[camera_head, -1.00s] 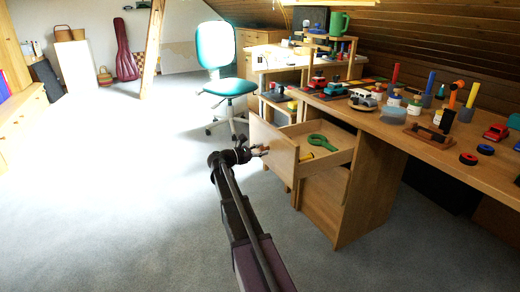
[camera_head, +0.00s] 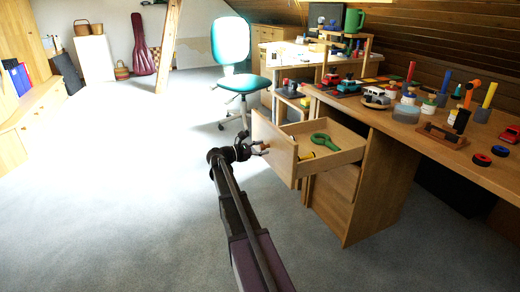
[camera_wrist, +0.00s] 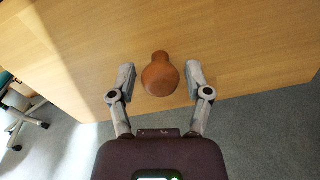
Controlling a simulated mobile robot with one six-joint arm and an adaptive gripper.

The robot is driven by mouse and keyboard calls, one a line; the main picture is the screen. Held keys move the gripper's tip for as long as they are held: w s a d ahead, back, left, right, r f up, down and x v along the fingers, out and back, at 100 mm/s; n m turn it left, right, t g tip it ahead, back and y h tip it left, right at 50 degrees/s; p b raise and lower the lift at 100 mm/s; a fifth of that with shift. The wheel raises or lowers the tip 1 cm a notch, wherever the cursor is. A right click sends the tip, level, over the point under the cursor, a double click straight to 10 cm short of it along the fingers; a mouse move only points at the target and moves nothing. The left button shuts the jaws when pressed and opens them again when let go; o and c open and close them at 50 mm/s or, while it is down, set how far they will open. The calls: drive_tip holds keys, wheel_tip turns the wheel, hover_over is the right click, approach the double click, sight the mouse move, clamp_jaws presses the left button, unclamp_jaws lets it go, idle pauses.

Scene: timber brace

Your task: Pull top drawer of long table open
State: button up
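The top drawer (camera_head: 278,143) of the long table (camera_head: 440,128) stands well pulled out, with a green tool (camera_head: 326,141) and a yellow item (camera_head: 306,156) inside. In the wrist view, the wooden drawer front (camera_wrist: 75,55) fills most of the picture and carries a round brown knob (camera_wrist: 160,75). My gripper (camera_wrist: 159,78) is open, with one finger on each side of the knob and a visible gap on both sides. In the head view, my gripper (camera_head: 262,148) is at the drawer front; its fingers are small there.
A closed lower drawer (camera_head: 335,190) sits below. A teal office chair (camera_head: 240,85) stands behind the open drawer. Toys, jars and tubes cover the tabletop. The grey carpet (camera_head: 120,210) to the left is clear.

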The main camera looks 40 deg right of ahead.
idle(0.4)
drive_tip(key=shift+a, duration=0.15)
drive_tip(key=v, duration=1.1)
drive_tip(key=shift+a, duration=0.35)
